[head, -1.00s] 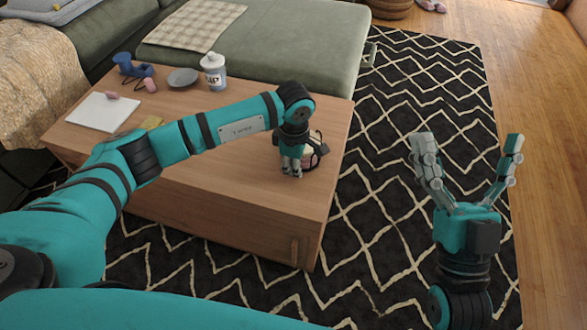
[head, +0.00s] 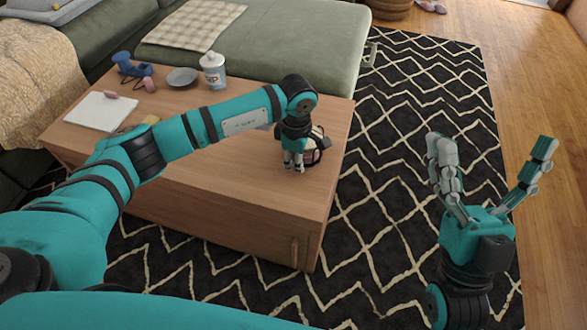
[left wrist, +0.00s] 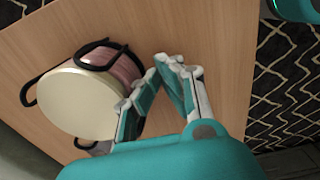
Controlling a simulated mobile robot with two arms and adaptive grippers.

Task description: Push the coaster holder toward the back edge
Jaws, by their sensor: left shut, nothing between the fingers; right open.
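The coaster holder (head: 317,150), a round stack with a cream top, pink sides and a black wire frame, stands on the wooden table near its right end. In the head view my left gripper and wrist partly cover it. The left wrist view shows the coaster holder (left wrist: 78,103) more fully, beside the fingers. My left gripper (head: 294,167) is shut and empty, pointing down at the table just beside the holder; its fingertips (left wrist: 160,65) come together in the wrist view. I cannot tell whether it touches the holder. My right gripper (head: 492,140) is open and empty over the rug.
The wooden table (head: 230,205) has clear top in front of my left gripper. A white jar (head: 213,72), a grey dish (head: 183,78), a blue object (head: 130,66) and a white pad (head: 102,111) stand farther left. The green sofa (head: 270,55) lies behind the table.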

